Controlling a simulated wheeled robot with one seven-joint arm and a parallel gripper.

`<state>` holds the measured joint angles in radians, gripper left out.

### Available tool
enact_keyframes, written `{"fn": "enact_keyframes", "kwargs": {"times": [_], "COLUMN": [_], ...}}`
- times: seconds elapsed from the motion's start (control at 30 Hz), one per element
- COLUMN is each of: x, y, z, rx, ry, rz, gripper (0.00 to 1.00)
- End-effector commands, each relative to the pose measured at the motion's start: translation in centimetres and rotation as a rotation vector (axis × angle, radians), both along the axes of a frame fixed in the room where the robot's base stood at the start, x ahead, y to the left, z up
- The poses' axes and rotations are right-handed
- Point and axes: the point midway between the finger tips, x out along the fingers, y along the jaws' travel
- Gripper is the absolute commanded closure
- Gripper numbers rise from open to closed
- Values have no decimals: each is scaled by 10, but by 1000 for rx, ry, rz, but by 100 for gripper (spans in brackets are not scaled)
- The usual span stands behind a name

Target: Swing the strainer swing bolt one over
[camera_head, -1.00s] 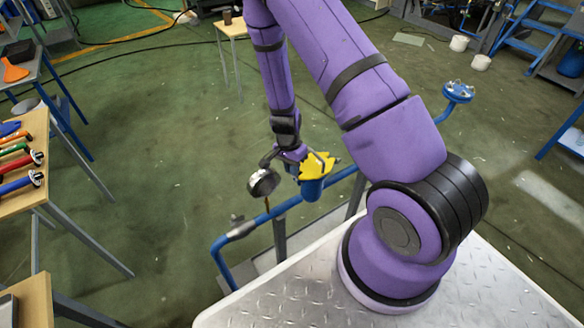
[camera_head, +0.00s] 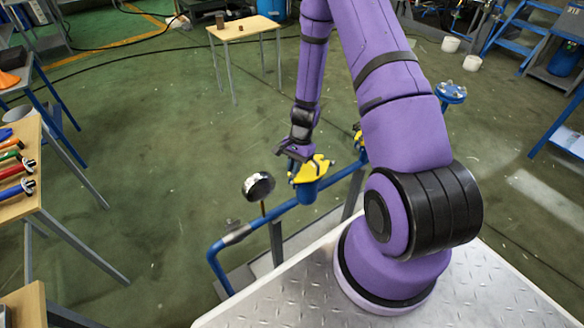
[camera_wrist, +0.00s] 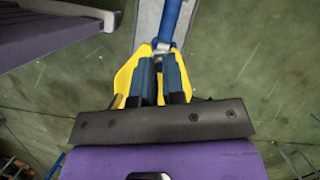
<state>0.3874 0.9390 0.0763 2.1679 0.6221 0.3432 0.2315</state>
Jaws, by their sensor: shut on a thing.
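The strainer is a blue pot (camera_head: 307,191) with a yellow cover (camera_head: 313,168), set on a blue pipe. The cover also shows in the wrist view (camera_wrist: 127,77), behind my fingers. My gripper (camera_head: 295,153) is at the left upper edge of the cover. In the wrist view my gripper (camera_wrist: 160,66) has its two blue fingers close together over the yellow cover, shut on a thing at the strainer. That is likely the swing bolt, but the fingers hide it and its tilt cannot be told. A small pale bolt end (camera_wrist: 117,101) shows left of the fingers.
A round gauge (camera_head: 258,186) stands on the blue pipe (camera_head: 268,216), just left of the strainer. Another yellow fitting (camera_head: 358,135) is farther along the pipe. A wooden table with tools (camera_head: 22,185) is at the left. The floor between is clear.

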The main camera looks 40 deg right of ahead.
Motion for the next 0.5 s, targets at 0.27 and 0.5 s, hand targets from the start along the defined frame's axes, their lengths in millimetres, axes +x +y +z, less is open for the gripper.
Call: {"fn": "enact_keyframes", "kwargs": {"times": [0.27,0.5], "x": [-1,-1], "y": [-4,-4], "z": [0,0], "rx": [35,34], "ry": [-1,-1], "rz": [0,-1], "gripper": [100,86]}}
